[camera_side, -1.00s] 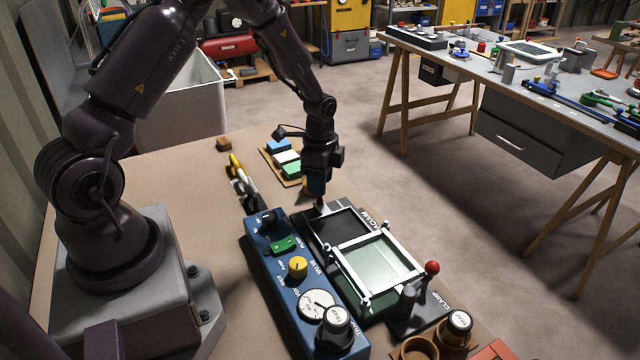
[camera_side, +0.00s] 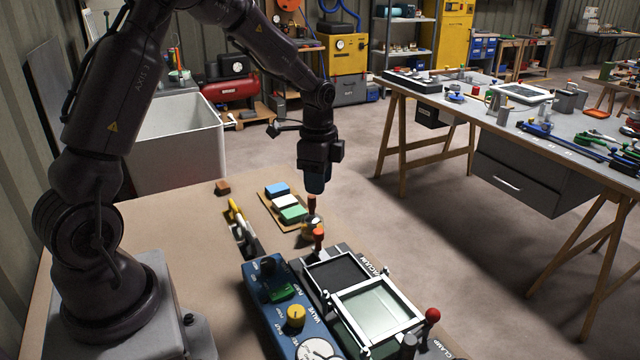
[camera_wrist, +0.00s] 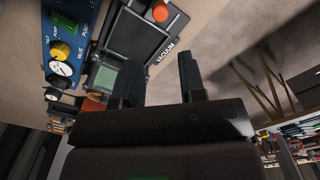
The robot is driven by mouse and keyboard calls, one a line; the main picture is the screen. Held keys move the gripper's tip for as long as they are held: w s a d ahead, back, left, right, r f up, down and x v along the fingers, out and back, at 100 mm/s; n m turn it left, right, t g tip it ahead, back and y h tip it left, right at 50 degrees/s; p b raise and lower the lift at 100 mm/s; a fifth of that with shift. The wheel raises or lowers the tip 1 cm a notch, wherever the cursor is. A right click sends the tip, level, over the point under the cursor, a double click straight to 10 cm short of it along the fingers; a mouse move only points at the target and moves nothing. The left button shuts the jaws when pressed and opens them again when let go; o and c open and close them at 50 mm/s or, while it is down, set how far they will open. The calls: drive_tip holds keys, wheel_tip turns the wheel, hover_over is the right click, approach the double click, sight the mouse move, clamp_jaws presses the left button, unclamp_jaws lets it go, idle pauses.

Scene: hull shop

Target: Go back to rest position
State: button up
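My gripper (camera_side: 316,190) hangs from the arm, pointing down, above the far end of the vacuum fixture (camera_side: 337,270). In the wrist view my gripper (camera_wrist: 160,75) shows two dark fingers apart with nothing between them. A red-orange knob (camera_side: 318,235) stands at the fixture's far end, below the fingers and apart from them; it also shows in the wrist view (camera_wrist: 160,11). The fixture has a dark pad and a white frame (camera_side: 378,303) around a pale green pane. A small reddish-brown upright piece (camera_side: 312,203) shows just below the fingers; whether it touches them I cannot tell.
A blue valve box (camera_side: 268,290) with knobs lies left of the fixture. A red-balled clamp lever (camera_side: 432,315) stands at its right. Blue, white and green blocks (camera_side: 286,202) lie on a tray behind. A cluttered workbench (camera_side: 520,130) is at right. Space above the fixture is clear.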

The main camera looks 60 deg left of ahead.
drive_tip(key=s+d+r+n+t, duration=0.2)
drive_tip(key=s+d+r+n, duration=0.2)
drive_tip(key=s+d+r, duration=0.3)
drive_tip(key=s+d+r+n+t, duration=0.3)
drive_tip(key=s+d+r+n, duration=0.2)
drive_tip(key=s+r, duration=0.5)
drive_tip(key=shift+s+d+t, duration=0.3)
drive_tip(key=shift+s+d, duration=0.65)
drive_tip(key=shift+d, duration=0.15)
